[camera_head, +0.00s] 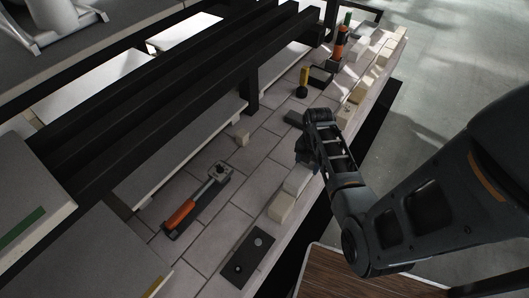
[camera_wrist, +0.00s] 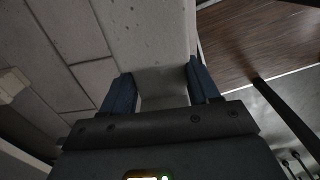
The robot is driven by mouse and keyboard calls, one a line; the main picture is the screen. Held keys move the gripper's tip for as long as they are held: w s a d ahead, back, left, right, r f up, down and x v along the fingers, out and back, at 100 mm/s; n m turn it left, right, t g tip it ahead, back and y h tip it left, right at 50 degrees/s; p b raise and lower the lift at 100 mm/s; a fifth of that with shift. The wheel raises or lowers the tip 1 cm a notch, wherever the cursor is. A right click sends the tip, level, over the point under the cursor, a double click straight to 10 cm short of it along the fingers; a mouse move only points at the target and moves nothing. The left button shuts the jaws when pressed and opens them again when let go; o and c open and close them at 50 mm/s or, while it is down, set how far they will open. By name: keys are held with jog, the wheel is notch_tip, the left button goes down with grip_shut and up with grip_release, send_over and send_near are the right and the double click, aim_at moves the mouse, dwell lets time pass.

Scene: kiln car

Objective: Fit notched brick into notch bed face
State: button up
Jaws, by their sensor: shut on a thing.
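My gripper (camera_head: 308,158) is over the near right edge of the tiled deck, pointing down. In the wrist view, its two blue fingers (camera_wrist: 160,88) are shut on a pale brick (camera_wrist: 162,82), one on each side. A long pale, pitted surface (camera_wrist: 148,35) runs on beyond the fingertips; I cannot tell whether it is the same brick or another one touching it. In the head view, a pale block (camera_head: 297,179) lies just below my gripper, with a cream block (camera_head: 281,208) close to it. No notch or bed face can be made out; my gripper hides part of this spot.
An orange-handled tool (camera_head: 181,214) lies on the tiled deck (camera_head: 205,238), left of a dark plate (camera_head: 248,256). Long black beams (camera_head: 190,75) stand over the deck's far side. Several pale blocks and an orange-and-black item (camera_head: 341,42) stand toward the far end.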

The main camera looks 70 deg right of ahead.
jog(key=shift+f+b, duration=1.15)
jog(key=shift+f, duration=0.65)
dwell(0.5)
jog(key=o, duration=1.4)
jog(key=shift+r, duration=0.15)
jog(key=shift+r+p, duration=2.15)
jog(key=shift+r, duration=1.7)
jog(key=shift+r, duration=3.9)
